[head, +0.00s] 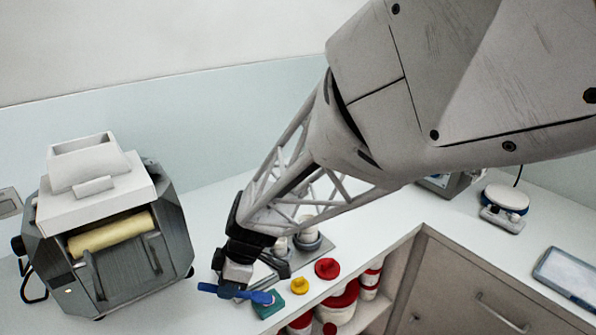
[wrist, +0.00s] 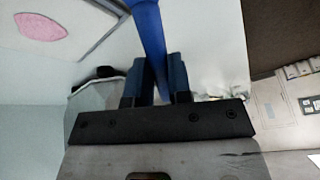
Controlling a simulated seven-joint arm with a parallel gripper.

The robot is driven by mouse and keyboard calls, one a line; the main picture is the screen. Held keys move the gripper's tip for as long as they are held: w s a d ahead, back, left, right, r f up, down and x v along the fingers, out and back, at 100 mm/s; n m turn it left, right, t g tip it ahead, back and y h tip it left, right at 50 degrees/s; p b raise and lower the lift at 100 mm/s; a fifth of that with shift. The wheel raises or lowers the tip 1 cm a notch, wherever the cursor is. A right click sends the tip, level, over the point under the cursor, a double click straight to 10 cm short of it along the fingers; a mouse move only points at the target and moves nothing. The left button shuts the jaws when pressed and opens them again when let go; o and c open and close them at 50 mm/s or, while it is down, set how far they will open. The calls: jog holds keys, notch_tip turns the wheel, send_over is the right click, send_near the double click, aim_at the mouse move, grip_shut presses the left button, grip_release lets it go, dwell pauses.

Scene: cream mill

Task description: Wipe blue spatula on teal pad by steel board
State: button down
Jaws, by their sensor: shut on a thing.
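My gripper (head: 231,287) is shut on the blue spatula (head: 262,298), low over the counter's front edge. The spatula's wide end overlaps the teal pad (head: 270,310) in the head view; I cannot tell whether they touch. In the wrist view the blue spatula (wrist: 149,35) runs up from between my gripper's fingers (wrist: 159,80). The steel board (head: 318,249) lies behind the pad, partly hidden by my gripper and arm.
A grey mill (head: 110,235) with a cream roller stands at left. A yellow knobbed piece (head: 300,285) and a red one (head: 327,268) sit right of the pad. Red-and-white tubs (head: 340,308) fill the shelf below. A scale (head: 505,199) and tablet (head: 568,275) are farther right.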

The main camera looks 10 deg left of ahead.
jog(key=shift+s+a, duration=0.1)
jog(key=shift+a, duration=0.15)
jog(key=shift+s+a, duration=0.1)
jog(key=shift+a, duration=0.4)
jog(key=shift+d, duration=0.15)
dwell(0.3)
jog(key=shift+d, duration=0.6)
jog(key=shift+a, duration=0.15)
jog(key=shift+a, duration=0.6)
jog(key=shift+d, duration=0.15)
dwell(0.5)
jog(key=shift+w+d, duration=0.2)
jog(key=shift+d, duration=0.4)
